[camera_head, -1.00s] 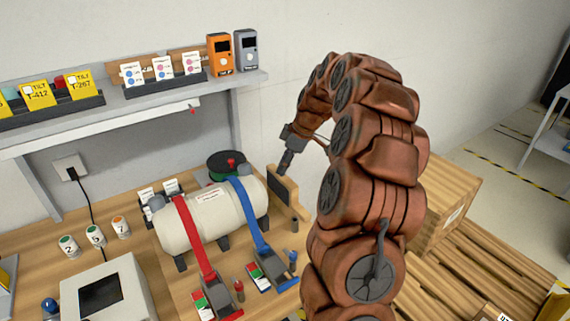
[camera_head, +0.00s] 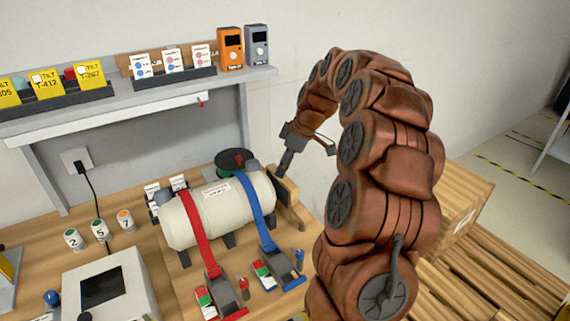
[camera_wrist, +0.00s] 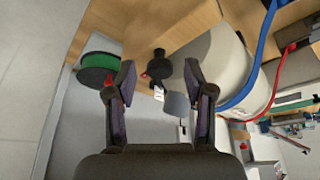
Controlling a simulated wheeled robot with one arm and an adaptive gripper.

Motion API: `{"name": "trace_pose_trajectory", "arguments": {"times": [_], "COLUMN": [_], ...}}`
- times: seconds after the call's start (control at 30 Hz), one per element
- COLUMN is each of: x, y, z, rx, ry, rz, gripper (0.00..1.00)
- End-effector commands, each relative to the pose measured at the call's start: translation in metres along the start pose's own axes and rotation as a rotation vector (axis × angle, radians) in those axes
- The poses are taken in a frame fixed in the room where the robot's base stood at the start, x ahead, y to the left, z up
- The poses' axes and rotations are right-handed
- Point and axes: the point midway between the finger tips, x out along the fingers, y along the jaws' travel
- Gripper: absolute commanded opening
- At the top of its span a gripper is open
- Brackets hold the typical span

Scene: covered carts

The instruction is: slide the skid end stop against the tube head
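The white tube (camera_head: 210,217) lies on the bench under a red strap and a blue strap. The wooden end stop (camera_head: 298,210), with a dark pad (camera_head: 283,188), stands upright by the tube's right head. From this angle I cannot tell whether pad and head touch. My gripper (camera_head: 284,172) points down beside the top of the end stop. In the wrist view my gripper (camera_wrist: 159,66) has its two fingers spread, with nothing visibly clamped. The tube (camera_wrist: 222,65) shows to their right there. Contact between fingers and end stop is unclear.
Strap ratchets (camera_head: 275,262) lie in front. A shelf (camera_head: 150,98) runs above the bench. Wooden crates (camera_head: 465,215) stand right of my arm.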

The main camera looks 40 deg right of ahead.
Motion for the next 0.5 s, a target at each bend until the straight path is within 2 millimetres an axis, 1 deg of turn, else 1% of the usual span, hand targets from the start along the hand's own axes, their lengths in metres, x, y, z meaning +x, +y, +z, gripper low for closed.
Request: {"name": "trace_pose_trajectory", "arguments": {"times": [0.3, 0.37, 0.5], "x": [-0.003, -0.007, -0.026], "y": [0.001, 0.001, 0.0], "z": [0.0, -0.001, -0.001], "rx": [0.0, -0.001, -0.001], "ry": [0.001, 0.001, 0.0], "rz": [0.001, 0.003, 0.002], "gripper": [0.54, 0.54, 0.54]}}
